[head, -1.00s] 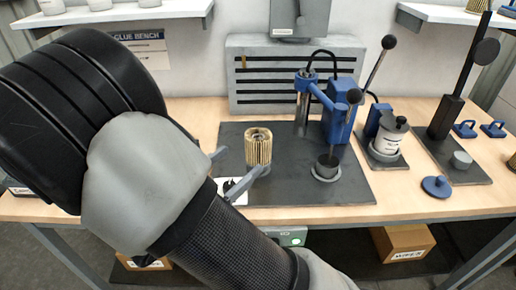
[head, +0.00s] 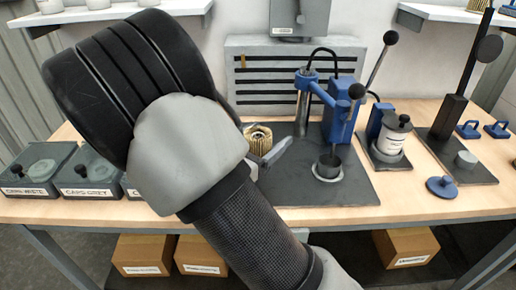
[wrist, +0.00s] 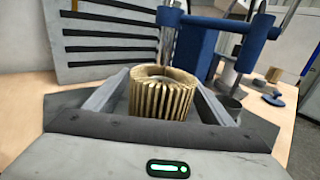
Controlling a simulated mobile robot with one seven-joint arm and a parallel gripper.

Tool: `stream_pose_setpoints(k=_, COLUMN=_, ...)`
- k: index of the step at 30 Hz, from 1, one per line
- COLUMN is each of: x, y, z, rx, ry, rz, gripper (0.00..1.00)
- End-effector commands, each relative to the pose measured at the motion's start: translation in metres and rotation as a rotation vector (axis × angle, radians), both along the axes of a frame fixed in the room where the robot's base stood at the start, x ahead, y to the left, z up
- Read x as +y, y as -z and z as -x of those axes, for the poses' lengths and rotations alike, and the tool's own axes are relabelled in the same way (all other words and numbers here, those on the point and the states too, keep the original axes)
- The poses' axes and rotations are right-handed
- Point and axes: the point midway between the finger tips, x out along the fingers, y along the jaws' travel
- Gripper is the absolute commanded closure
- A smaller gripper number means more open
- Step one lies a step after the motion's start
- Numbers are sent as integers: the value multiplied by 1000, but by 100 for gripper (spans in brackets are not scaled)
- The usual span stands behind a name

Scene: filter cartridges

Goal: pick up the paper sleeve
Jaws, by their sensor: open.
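The paper sleeve (wrist: 161,97) is a tan, pleated ring standing upright on the dark mat. In the wrist view it sits between the two open fingers of my gripper (wrist: 165,98), with its hollow top showing. I cannot tell whether either finger touches it. In the head view the sleeve (head: 258,136) shows only its upper part; my arm and gripper (head: 268,160) cover the rest. One grey finger shows there, in front of the sleeve to the right.
A blue press (head: 338,110) with a lever stands right of the sleeve, with a dark cup (head: 329,165) below it. A grey slotted panel (head: 262,85) stands behind. Lidded trays (head: 92,172) are at the left. The mat's front right (head: 340,193) is clear.

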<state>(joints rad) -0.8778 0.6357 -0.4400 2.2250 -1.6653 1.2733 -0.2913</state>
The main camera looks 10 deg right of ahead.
Motion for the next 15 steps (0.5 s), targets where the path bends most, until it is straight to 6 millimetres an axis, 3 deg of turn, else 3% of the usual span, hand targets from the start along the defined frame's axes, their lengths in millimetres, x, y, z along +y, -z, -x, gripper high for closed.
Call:
stream_pose_setpoints(k=6, x=0, y=0, z=-1, rx=0, ry=0, rz=0, gripper=24)
stream_pose_setpoints(k=15, x=0, y=0, z=0, rx=-1, ry=0, rz=-1, gripper=72)
